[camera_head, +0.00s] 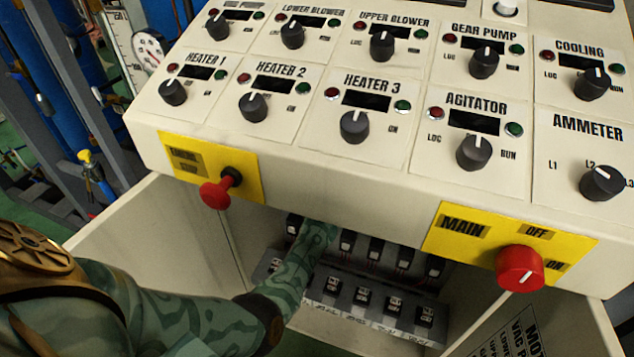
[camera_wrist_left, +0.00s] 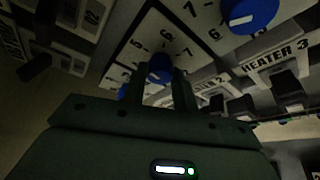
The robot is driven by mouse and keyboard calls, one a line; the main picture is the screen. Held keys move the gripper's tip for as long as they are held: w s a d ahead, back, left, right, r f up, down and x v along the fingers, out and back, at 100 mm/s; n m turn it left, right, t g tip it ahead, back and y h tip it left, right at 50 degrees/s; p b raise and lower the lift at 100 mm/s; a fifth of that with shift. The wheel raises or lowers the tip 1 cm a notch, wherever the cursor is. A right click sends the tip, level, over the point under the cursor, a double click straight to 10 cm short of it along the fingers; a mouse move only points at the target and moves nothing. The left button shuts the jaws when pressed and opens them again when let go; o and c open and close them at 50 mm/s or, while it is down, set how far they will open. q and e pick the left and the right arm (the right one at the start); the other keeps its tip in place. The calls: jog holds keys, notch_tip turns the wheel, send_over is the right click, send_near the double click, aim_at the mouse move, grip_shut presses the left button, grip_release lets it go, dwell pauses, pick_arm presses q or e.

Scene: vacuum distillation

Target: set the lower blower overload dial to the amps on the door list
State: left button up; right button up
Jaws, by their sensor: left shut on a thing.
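My left arm reaches into the open cabinet below the console in the head view; its gripper is hidden there behind the console's front. In the left wrist view my left gripper (camera_wrist_left: 156,80) is shut on a blue dial knob (camera_wrist_left: 160,66), one finger on each side. Numbers such as 5 and 6 show around this dial; its name and pointer setting cannot be read. Another blue knob (camera_wrist_left: 250,14) with a white pointer line is at the upper right. The door list (camera_head: 518,335) is on the right door, partly cut off, its amps not readable. My right gripper is not in view.
The console (camera_head: 300,165) overhangs the cabinet, with a red stop button (camera_head: 217,191) and a red MAIN knob (camera_head: 520,268) on its front. Several black units (camera_head: 363,295) stand in rows inside. The left door (camera_head: 150,235) is open beside my arm.

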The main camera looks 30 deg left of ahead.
pick_arm(q)
jog(key=shift+n+p, duration=0.3)
jog(key=shift+n, duration=0.2)
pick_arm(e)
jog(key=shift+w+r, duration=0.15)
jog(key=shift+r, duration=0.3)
pick_arm(q)
jog(key=shift+h, duration=0.3)
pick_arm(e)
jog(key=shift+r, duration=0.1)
pick_arm(q)
jog(key=o, duration=1)
jog(key=shift+c, duration=0.2)
